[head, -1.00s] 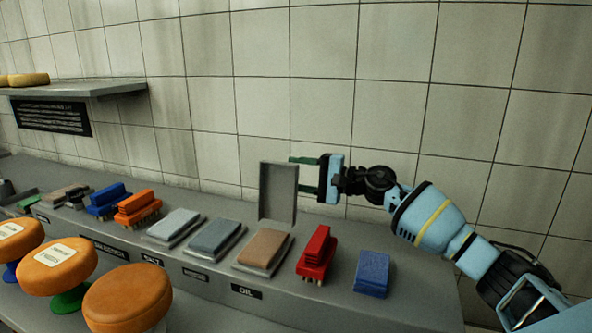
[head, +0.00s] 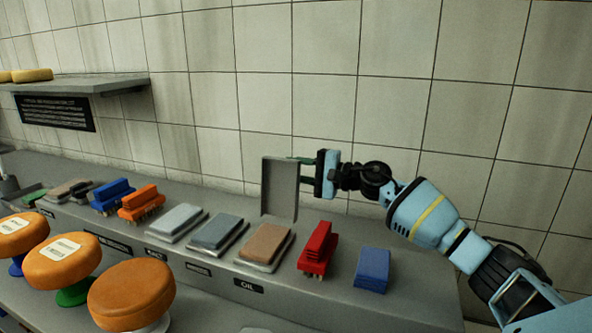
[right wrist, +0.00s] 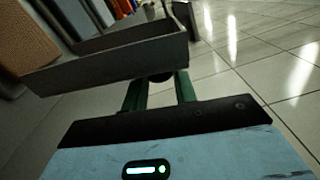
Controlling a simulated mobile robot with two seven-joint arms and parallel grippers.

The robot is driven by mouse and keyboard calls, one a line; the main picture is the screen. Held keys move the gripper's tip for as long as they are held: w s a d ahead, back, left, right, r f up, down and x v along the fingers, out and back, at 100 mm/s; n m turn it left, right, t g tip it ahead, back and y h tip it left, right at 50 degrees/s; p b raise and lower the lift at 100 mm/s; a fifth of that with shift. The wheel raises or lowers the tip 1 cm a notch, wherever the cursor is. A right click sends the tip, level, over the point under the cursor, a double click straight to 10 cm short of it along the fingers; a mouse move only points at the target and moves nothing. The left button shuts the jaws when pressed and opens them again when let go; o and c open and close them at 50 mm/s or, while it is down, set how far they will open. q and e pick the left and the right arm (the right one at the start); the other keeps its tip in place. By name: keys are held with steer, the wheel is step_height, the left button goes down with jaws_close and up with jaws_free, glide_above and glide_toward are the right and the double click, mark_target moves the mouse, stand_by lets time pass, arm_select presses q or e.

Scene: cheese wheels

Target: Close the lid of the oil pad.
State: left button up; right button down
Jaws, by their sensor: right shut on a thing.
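The oil pad (head: 267,243) is a brown block in a shallow grey tray, above the label "OIL". Its grey lid (head: 280,188) stands upright and open at the back of the tray. My right gripper (head: 300,160) reaches in from the right with green fingers at the lid's upper part, shut on the lid; the fingertips are partly hidden behind it. In the right wrist view, the lid (right wrist: 110,60) crosses in front of the green fingers, with a dark round part (right wrist: 160,77) between them. The left gripper is not in view.
A red brush (head: 317,248) and a blue block (head: 372,269) stand right of the oil pad. Grey-blue pads (head: 217,231) and brushes line the counter to the left. Orange cheese wheels (head: 131,294) stand in front. A tiled wall is behind; the air above the pad is clear.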

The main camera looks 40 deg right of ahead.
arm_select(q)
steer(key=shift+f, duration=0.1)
arm_select(e)
steer(key=shift+s+a+f+n+b, duration=0.1)
steer(key=shift+s+a+n+b, duration=0.1)
steer(key=shift+a+n+b, duration=0.3)
steer(key=a+n+b, duration=0.1)
steer(key=s+a+n+b, duration=0.1)
steer(key=b, duration=0.1)
steer(key=a+n+b, duration=0.1)
steer(key=shift+s+r+b, duration=0.3)
steer(key=shift+s, duration=0.05)
arm_select(q)
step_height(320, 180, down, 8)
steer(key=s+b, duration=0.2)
steer(key=b, duration=0.1)
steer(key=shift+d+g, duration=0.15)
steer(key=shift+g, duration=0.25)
arm_select(e)
steer(key=a+n, duration=0.1)
steer(key=s+a+n, duration=0.1)
steer(key=n, duration=0.1)
steer(key=shift+s+a+r, duration=0.2)
steer(key=shift+s+a, duration=0.05)
steer(key=shift+a, duration=0.15)
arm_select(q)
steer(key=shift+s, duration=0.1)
